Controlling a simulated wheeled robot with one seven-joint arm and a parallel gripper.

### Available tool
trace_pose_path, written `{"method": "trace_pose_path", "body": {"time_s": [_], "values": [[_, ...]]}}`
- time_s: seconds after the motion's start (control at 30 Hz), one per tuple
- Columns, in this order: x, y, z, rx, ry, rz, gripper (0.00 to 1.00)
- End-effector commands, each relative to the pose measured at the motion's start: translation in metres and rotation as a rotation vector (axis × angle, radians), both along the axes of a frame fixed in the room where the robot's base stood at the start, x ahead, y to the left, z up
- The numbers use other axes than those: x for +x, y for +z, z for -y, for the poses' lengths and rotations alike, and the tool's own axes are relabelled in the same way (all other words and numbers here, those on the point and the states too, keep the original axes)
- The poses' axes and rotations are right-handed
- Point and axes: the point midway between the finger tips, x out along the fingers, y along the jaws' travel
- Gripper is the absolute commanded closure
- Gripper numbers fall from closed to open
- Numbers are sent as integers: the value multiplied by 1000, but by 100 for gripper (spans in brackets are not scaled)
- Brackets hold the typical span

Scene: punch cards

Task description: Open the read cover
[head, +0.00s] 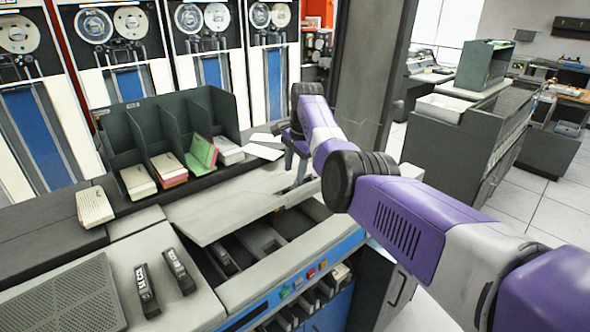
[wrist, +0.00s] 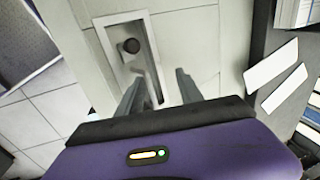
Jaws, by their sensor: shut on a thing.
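The read cover (head: 235,200) is a pale grey panel on the card machine. It sits raised, with its near edge above a dark bay (head: 275,235) whose inner slots show. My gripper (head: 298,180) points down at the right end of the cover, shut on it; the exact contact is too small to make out. In the wrist view the two grey fingers of my gripper (wrist: 160,82) stand a little apart over pale surfaces.
A dark divided rack (head: 120,135) with card stacks stands behind the cover, and loose white cards (head: 264,151) lie to its right. A card deck (head: 94,207) sits at left. Coloured buttons (head: 311,273) line the machine's front. Open floor shows at right.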

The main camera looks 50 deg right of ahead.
Motion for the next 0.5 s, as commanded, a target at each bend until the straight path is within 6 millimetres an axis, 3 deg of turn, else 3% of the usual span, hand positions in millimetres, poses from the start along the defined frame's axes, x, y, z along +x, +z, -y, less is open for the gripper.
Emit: {"method": "trace_pose_path", "body": {"time_s": [0.27, 0.5], "values": [[3, 5, -2, 1, 3, 8, 70], [-5, 39, -2, -2, 1, 9, 70]]}}
